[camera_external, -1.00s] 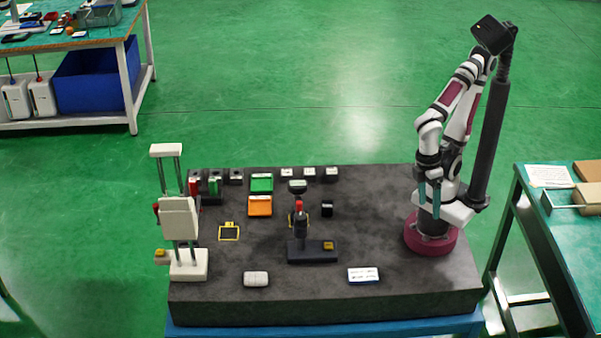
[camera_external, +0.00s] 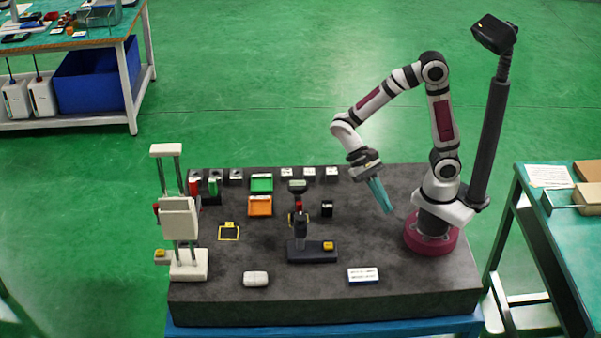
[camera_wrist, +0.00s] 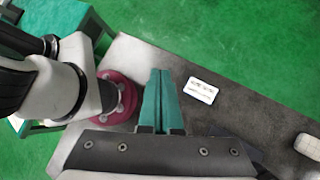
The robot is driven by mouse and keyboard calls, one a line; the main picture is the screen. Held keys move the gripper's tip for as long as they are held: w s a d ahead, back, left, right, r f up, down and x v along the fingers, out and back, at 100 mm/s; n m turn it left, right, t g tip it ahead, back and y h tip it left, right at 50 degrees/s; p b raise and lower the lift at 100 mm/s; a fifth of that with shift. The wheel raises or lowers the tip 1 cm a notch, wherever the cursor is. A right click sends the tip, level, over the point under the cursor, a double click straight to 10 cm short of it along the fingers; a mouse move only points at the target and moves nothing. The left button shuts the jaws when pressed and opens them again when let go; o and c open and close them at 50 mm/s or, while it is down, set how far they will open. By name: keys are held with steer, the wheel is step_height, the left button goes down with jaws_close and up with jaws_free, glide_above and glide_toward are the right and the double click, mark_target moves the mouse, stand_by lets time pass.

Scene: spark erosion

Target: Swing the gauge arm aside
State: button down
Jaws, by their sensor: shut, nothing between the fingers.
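A dark gauge stand (camera_external: 312,251) sits near the middle of the slab, with an upright post, a red knob (camera_external: 298,206) and a dark head at its top (camera_external: 297,186). This is the likeliest gauge arm; I cannot make out its joint. A small yellow block sits on its base. My gripper (camera_external: 388,208) has teal fingers, is shut and empty, and hangs tilted above the slab, right of the stand and apart from it. In the wrist view my gripper (camera_wrist: 160,75) shows its two fingers together.
A white label card (camera_external: 363,275) lies at the slab's front; the wrist view shows it too (camera_wrist: 201,90). A white rounded block (camera_external: 256,279) lies left of it. Green (camera_external: 262,183) and orange (camera_external: 260,206) trays are behind the stand. A white column machine (camera_external: 181,218) stands at left.

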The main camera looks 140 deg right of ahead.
steer(key=s+d+f+m+t+y, duration=0.15)
steer(key=d+f+m+t, duration=0.25)
steer(key=d+m+t, duration=0.55)
steer(key=s+d+f+m+t+h, duration=0.2)
steer(key=s+d+f+m+h, duration=0.1)
steer(key=s+d+m, duration=0.2)
steer(key=s+d+f+m+t+h, duration=0.3)
steer(key=s+d+m, duration=0.2)
steer(key=m, duration=0.4)
steer(key=s+d+f+m+t+h, duration=0.3)
steer(key=s+d+m+h, duration=0.1)
steer(key=s+d+m, duration=0.1)
steer(key=shift+d+f+m, duration=0.35)
steer(key=shift+d+m, duration=0.4)
steer(key=shift+m, duration=0.5)
steer(key=w, duration=1)
steer(key=shift+w+a, duration=0.2)
steer(key=shift+w, duration=0.05)
steer(key=shift+w+d, duration=0.8)
steer(key=shift+d, duration=0.2)
steer(key=shift+w+d, duration=0.45)
steer(key=shift+d, duration=0.05)
